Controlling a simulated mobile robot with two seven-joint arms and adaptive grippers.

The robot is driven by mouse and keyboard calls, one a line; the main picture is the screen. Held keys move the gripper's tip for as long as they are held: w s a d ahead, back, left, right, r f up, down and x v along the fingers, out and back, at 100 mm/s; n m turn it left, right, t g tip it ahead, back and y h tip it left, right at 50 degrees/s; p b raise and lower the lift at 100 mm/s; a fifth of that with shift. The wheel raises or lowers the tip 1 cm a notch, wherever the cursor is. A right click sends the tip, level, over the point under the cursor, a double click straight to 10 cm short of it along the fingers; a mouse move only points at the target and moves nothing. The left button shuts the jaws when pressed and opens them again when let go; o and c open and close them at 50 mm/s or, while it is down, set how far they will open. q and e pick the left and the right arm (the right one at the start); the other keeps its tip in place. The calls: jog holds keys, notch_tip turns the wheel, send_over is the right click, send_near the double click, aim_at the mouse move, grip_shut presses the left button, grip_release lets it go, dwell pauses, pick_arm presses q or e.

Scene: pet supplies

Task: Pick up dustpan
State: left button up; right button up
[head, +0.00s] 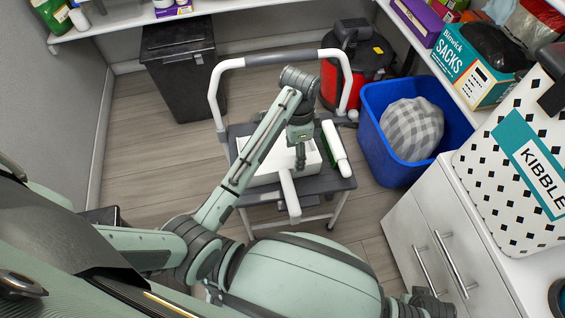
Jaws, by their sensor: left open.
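The white dustpan (265,172) lies on the grey top of a small step cart (318,184), its handle pointing toward me. My left gripper (300,162) points down over the dustpan, near where the handle meets the pan. It is open, and I cannot tell whether its fingers touch the dustpan. My left arm crosses in front of part of the dustpan and the cart.
A white brush with green bristles (337,150) lies right of the dustpan. The cart's white rail (222,75) arches behind. A blue bin (375,150) with a checked item and a white drawer cabinet (410,225) stand right. A black bin (180,80) stands back left. Floor at left is clear.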

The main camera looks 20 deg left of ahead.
aim_at(293, 162)
pick_arm(q)
jog(key=f, duration=0.4)
jog(key=shift+s+f, duration=0.2)
jog(key=shift+f, duration=0.55)
jog(key=c, duration=0.7)
jog(key=shift+w, duration=0.1)
grip_shut()
pick_arm(e)
jog(key=shift+w+a, duration=0.1)
jog(key=shift+a, duration=0.15)
